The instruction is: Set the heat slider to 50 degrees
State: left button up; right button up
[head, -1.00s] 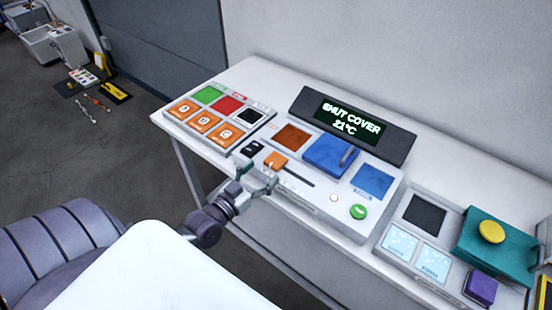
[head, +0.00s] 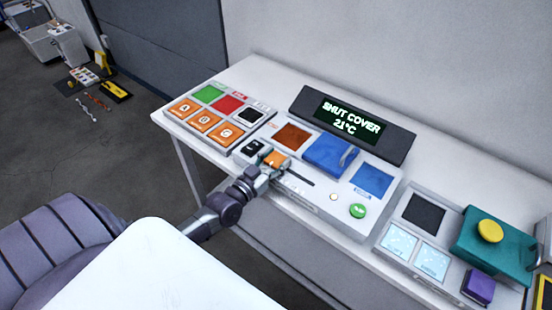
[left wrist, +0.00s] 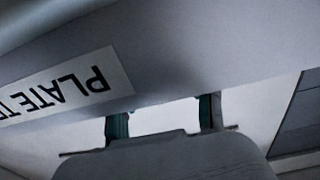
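The heat slider is an orange knob (head: 278,160) at the left end of a dark slot (head: 300,178) on the grey console (head: 330,208). The console's black display (head: 352,117) reads "SHUT COVER" and "21°C". My left gripper (head: 270,166) is at the knob, its fingers close around the knob's near part. In the left wrist view my left gripper's fingers (left wrist: 163,112) stand apart; the knob cannot be made out there. Whether the fingers press on the knob cannot be told. My right gripper is not in view.
On the console are a blue cover (head: 331,156) with a handle, a brown-orange plate (head: 291,137), a blue plate (head: 373,181) and a green button (head: 357,211). A keypad (head: 205,121) stands left. A teal box (head: 490,248) with a yellow knob stands right.

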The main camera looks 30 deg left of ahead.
pick_arm(q)
grip_shut()
jog(key=shift+d+p, duration=0.3)
jog(key=d+p, duration=0.1)
jog(key=d, duration=0.2)
jog(key=d+p, duration=0.1)
jog(key=d, duration=0.2)
jog(key=d+p, duration=0.1)
jog(key=d, duration=0.2)
jog(key=shift+s+d, duration=0.1)
jog(key=shift+s, duration=0.3)
jog(key=shift+d, duration=0.3)
jog(key=shift+f, duration=0.1)
jog(key=o, duration=0.6)
grip_release()
jog(key=shift+o, duration=1)
jog(key=shift+d, duration=0.1)
